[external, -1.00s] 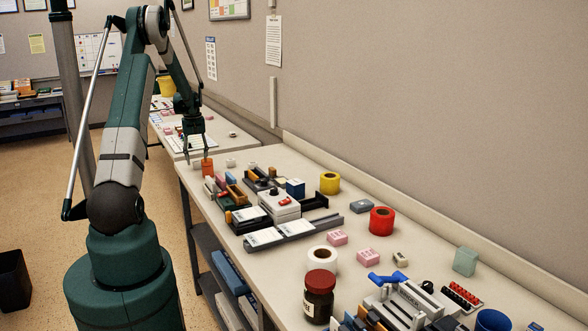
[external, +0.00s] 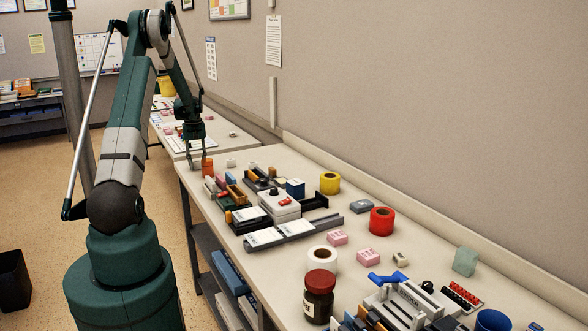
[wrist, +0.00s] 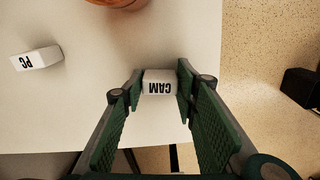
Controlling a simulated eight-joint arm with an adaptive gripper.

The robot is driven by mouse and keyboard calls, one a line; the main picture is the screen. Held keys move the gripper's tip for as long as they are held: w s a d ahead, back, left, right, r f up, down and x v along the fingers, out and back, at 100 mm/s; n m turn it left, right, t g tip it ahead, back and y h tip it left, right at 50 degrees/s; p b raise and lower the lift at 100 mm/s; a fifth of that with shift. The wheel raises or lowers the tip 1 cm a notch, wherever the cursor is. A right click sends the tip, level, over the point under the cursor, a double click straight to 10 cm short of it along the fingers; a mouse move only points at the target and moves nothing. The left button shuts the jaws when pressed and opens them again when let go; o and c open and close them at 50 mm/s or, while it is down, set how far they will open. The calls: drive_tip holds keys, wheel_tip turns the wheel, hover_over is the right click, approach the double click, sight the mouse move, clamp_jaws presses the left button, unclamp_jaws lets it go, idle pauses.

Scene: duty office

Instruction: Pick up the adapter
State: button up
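A small white block marked "CAM" (wrist: 159,77) lies near the table's edge in the wrist view. A similar white block marked "PC" (wrist: 37,60) lies to its left. Neither is marked as the adapter; the CAM block is the one between my fingers. My gripper (wrist: 160,84) points down with its green pads on either side of the CAM block, very close to it. The fingers look open, with no clear grip visible. In the external view my gripper (external: 197,164) is low at the table's far end, and I cannot make out the CAM block there.
An orange round container (external: 208,168) stands close beside my gripper; its edge shows in the wrist view (wrist: 118,2). A white device (external: 279,205) and crowded trays sit nearer. Yellow (external: 330,183) and red (external: 382,221) rolls stand to the right. Floor lies past the table edge.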

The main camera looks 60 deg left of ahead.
drive_tip(key=shift+c, duration=1.3)
drive_tip(key=shift+r, duration=0.15)
drive_tip(key=shift+r, duration=4.85)
